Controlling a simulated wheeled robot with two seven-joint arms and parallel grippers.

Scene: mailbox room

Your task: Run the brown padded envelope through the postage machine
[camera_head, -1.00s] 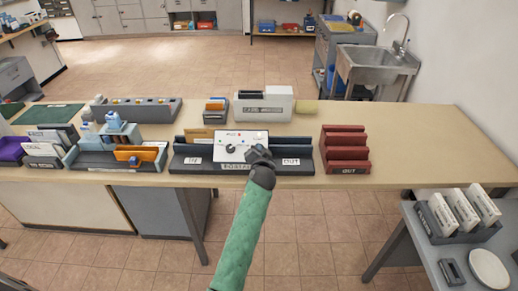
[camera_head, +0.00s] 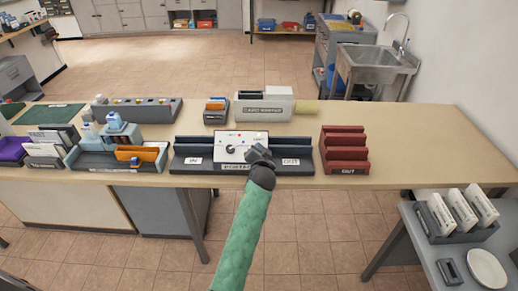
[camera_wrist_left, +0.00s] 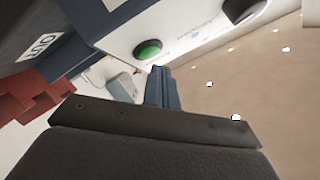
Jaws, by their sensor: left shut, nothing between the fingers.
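The postage machine (camera_head: 240,146) stands on the counter, with a white panel, a dark dial and slots marked IN on its left and OUT on its right. A green button (camera_wrist_left: 148,50) shows on the panel in the left wrist view. My left gripper (camera_head: 262,151) is shut and empty at the panel's lower right. Its fingertips (camera_wrist_left: 157,75) are close to the green button; I cannot tell whether they touch the machine. The brown padded envelope cannot be made out now; the IN slot (camera_head: 193,145) looks empty. My right gripper is not in view.
A red OUT rack (camera_head: 344,152) stands right of the machine. A white label machine (camera_head: 264,104) stands behind it. A grey tray with orange envelopes (camera_head: 118,155) is to the left. The counter's right end (camera_head: 420,140) is clear.

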